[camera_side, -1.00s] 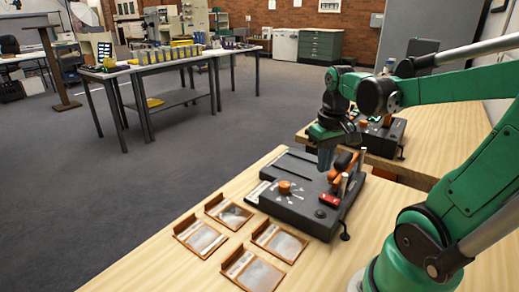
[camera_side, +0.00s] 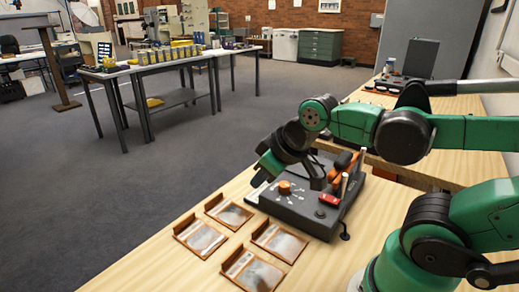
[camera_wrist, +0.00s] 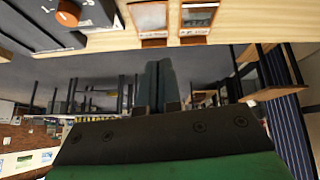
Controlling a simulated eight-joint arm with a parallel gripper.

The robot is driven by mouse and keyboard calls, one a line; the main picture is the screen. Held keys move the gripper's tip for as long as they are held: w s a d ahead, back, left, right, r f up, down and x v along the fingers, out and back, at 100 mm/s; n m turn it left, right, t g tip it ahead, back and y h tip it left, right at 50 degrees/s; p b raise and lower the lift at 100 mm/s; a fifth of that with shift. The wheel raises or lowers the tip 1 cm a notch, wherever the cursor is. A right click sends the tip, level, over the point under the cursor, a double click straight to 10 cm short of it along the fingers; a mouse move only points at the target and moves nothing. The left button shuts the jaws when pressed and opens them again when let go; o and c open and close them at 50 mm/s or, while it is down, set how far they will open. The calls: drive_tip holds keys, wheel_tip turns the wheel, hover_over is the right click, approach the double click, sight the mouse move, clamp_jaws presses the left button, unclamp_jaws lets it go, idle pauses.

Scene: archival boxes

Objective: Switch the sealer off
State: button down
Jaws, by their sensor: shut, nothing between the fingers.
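The sealer (camera_side: 310,212) is a dark grey machine on the wooden table in the side view. Its top carries an orange knob (camera_side: 284,187) with white marks around it, a red switch-like part (camera_side: 329,199) and a round dark button (camera_side: 320,213). My gripper (camera_side: 257,179) is at the sealer's far left edge, tilted down to the left, and is empty. Its fingers (camera_wrist: 160,84) are shut together in the wrist view. The sealer's corner (camera_wrist: 98,17) and the orange knob (camera_wrist: 68,13) show at that view's upper left. Contact cannot be told.
Several shallow brown-framed trays (camera_side: 222,210) lie on the wooden table (camera_side: 165,262) left and in front of the sealer. Two of these trays (camera_wrist: 150,17) show in the wrist view. A second wooden table (camera_side: 435,172) stands behind. Open floor lies to the left.

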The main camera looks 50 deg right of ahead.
drive_tip(key=s+d+r+n+g+h, duration=0.1)
drive_tip(key=s+d+n+g, duration=0.1)
drive_tip(key=d+n, duration=0.2)
drive_tip(key=s+d+r+n+g, duration=0.1)
drive_tip(key=d+r+n+g, duration=0.1)
drive_tip(key=d+n, duration=0.25)
wheel_tip(320, 180, up, 3)
drive_tip(key=n+g+y, duration=0.1)
drive_tip(key=n+g, duration=0.2)
drive_tip(key=n, duration=0.5)
hover_over(337, 201)
drive_tip(key=shift+f, duration=0.15)
wheel_tip(337, 201, down, 14)
drive_tip(key=shift+r, duration=0.25)
drive_tip(key=shift+f, duration=0.15)
drive_tip(key=shift+f, duration=0.1)
